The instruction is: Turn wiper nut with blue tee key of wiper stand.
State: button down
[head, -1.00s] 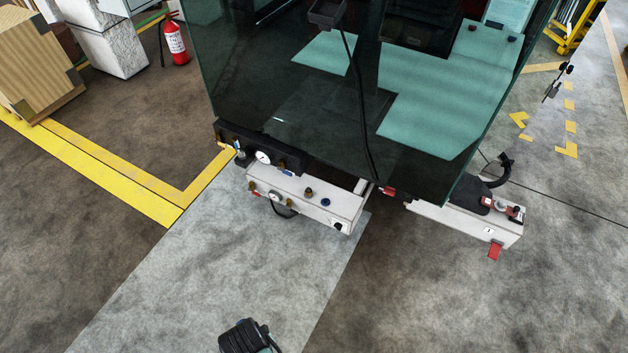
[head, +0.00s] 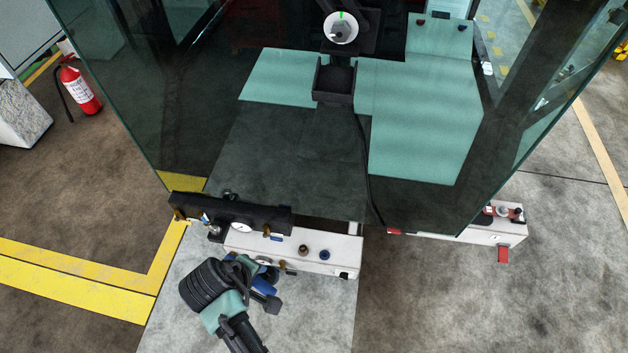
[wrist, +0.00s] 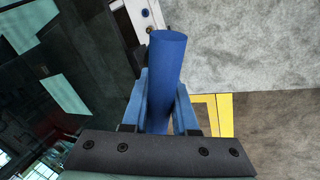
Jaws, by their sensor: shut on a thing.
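My gripper (head: 265,288) is at the lower left of the head view, low in front of the white front box. In the wrist view my gripper (wrist: 160,115) is shut on a blue round bar, the blue tee key (wrist: 165,75), which stands between its two fingers. In the head view a pale round disc (head: 341,28) with a green mark sits on a dark mount (head: 372,40) at the top. It looks like the wiper stand with its nut, but I cannot be sure. My gripper is well apart from it.
A white box (head: 320,262) with brass and blue knobs and a black bar (head: 270,218) with a gauge are close to my gripper. Large glass panes (head: 290,150) rise behind. A red extinguisher (head: 80,90) stands at left. Floor at lower right is clear.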

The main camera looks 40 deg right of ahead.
jog(key=w+d+r+n+t+h+p, duration=0.1)
jog(key=w+d+r+n+t+h, duration=0.15)
jog(key=d+r, duration=0.45)
jog(key=w+d+r+n+t+h, duration=0.2)
jog(key=d+r+t+h, duration=0.15)
jog(key=r, duration=0.75)
jog(key=s+d+r+n+t+h+p, duration=0.15)
jog(key=d+r, duration=0.25)
jog(key=r, duration=0.6)
jog(key=s+d+r+t+h, duration=0.1)
jog(key=s+d+r+t, duration=0.2)
jog(key=r, duration=0.7)
jog(key=w+d+f+n+g+p, duration=0.1)
jog(key=w+d+n+p, duration=0.3)
jog(key=n+p, duration=0.9)
jog(key=shift+w+d+n+g, duration=0.35)
jog(key=shift+d+n, duration=0.15)
jog(key=shift+n, duration=0.4)
